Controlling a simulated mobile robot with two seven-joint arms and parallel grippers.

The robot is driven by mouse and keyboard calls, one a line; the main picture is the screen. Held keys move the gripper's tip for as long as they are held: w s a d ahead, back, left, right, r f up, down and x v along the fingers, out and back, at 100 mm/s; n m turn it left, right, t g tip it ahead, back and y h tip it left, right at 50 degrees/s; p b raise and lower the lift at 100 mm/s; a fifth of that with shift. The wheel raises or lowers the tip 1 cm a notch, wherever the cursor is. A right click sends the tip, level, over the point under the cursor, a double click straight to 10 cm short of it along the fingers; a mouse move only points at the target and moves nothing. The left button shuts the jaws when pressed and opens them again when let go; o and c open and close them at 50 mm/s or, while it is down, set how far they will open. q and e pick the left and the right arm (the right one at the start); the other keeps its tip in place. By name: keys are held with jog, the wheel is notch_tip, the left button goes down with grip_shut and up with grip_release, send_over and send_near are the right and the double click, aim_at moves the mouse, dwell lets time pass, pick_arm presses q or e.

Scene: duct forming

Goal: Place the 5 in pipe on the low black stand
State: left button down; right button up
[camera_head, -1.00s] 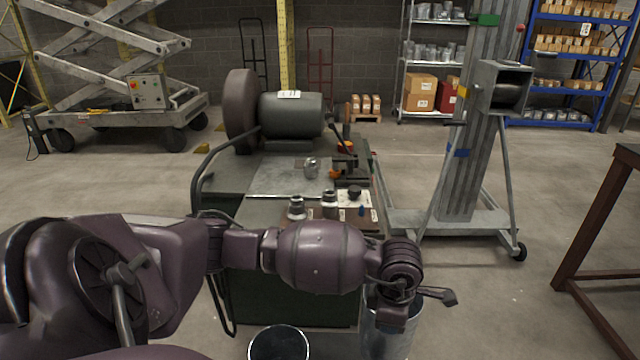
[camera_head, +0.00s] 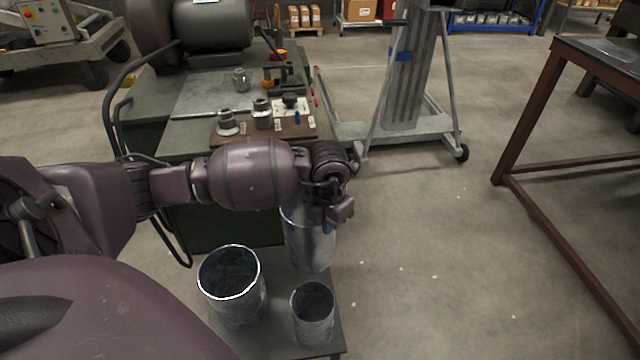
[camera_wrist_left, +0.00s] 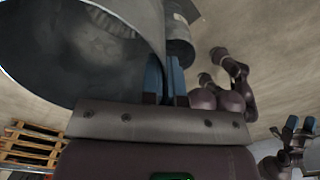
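Three grey metal pipes show in the head view: a wide one (camera_head: 238,305) at front left, a narrow one (camera_head: 314,325) and a taller one (camera_head: 310,248) behind. My left gripper (camera_head: 330,224) is at the tall pipe's upper right rim. In the left wrist view, its blue fingers (camera_wrist_left: 165,80) sit close together across the wall of a large pipe (camera_wrist_left: 85,50). No printed sizes are readable. A low dark stand (camera_head: 279,283) lies under the front pipes. I cannot tell whether the tall pipe touches it. My right gripper (camera_wrist_left: 297,127) shows in the wrist view, fingers apart and empty.
A green machine bench (camera_head: 215,225) with fittings on a brown board (camera_head: 290,131) stands behind the pipes. A grey lift on wheels (camera_head: 410,130) stands beyond. A red-brown table frame (camera_head: 520,135) is at right. Floor (camera_head: 440,260) right of the stand is clear.

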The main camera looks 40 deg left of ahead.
aim_at(326, 261)
pick_arm(q)
notch_tip(326, 261, down, 11)
jog(key=b, duration=0.3)
jog(key=shift+r, duration=0.1)
jog(key=shift+f, duration=0.2)
notch_tip(326, 261, down, 3)
jog(key=shift+s+f+b, duration=0.1)
jog(key=shift+s+b, duration=0.05)
jog(key=shift+b, duration=0.4)
notch_tip(326, 261, down, 2)
jog(key=shift+f+b, duration=0.2)
jog(key=shift+b, duration=0.25)
jog(key=shift+f, duration=0.1)
jog(key=shift+r, duration=0.2)
pick_arm(e)
jog(key=w, duration=0.1)
jog(key=a+n, duration=0.1)
jog(key=w+t, duration=0.1)
jog(key=shift+w+a+r+n+y, duration=0.1)
jog(key=shift+w+a+n+y, duration=0.2)
jog(key=shift+w+n, duration=0.1)
pick_arm(q)
jog(key=shift+f, duration=0.15)
pick_arm(e)
jog(key=shift+s+d, duration=0.1)
